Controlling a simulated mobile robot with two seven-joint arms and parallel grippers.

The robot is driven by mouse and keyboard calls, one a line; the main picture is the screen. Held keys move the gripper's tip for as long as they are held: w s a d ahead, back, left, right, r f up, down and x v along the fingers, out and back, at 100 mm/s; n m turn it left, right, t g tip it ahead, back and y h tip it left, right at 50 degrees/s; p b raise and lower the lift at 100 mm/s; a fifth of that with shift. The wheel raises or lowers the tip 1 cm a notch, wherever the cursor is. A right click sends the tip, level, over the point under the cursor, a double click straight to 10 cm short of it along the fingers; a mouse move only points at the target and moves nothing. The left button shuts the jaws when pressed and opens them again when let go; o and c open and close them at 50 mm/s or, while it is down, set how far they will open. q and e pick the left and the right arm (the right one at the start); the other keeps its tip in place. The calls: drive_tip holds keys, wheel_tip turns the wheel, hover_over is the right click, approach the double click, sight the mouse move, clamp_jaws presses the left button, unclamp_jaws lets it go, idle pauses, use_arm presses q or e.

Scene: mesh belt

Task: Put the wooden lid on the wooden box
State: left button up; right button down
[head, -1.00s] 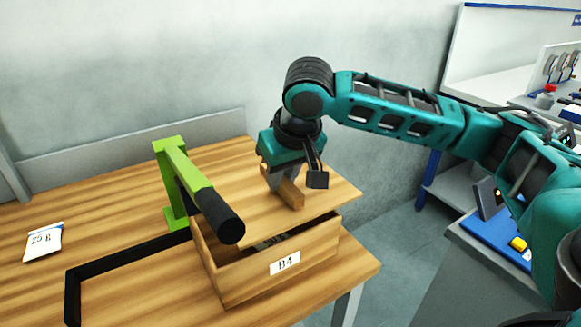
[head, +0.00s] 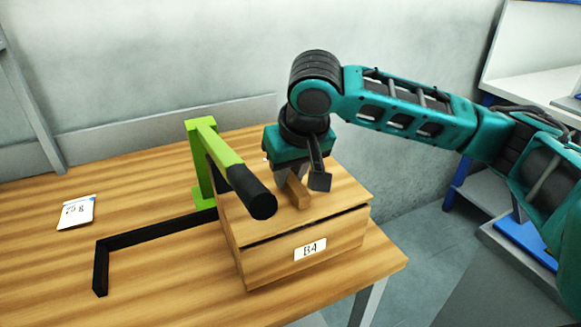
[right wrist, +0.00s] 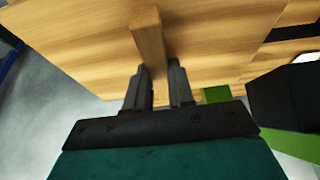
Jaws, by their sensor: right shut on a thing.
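The wooden lid (head: 336,196) lies over the top of the wooden box (head: 275,264), which carries a B4 label. A thin dark gap shows between lid and box along the front; I cannot tell if the lid is fully seated. My right gripper (head: 293,181) is above the lid, shut on its wooden handle bar (head: 301,195). In the right wrist view the fingers (right wrist: 160,82) are at the handle bar (right wrist: 148,35), with the lid (right wrist: 215,35) behind. The box's inside is hidden. My left gripper is not in view.
A green post with a lever and black grip (head: 252,193) stands left of the box, its grip close over the lid's left side. A black angled frame (head: 150,238) lies on the wooden table (head: 190,290). A 25 g card (head: 76,212) lies at left.

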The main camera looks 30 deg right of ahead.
drive_tip(key=shift+f, duration=0.4)
idle(0.5)
drive_tip(key=c, duration=0.9)
unclamp_jaws()
drive_tip(key=shift+f, duration=0.1)
drive_tip(key=p+v, duration=0.1)
drive_tip(key=v, duration=1.2)
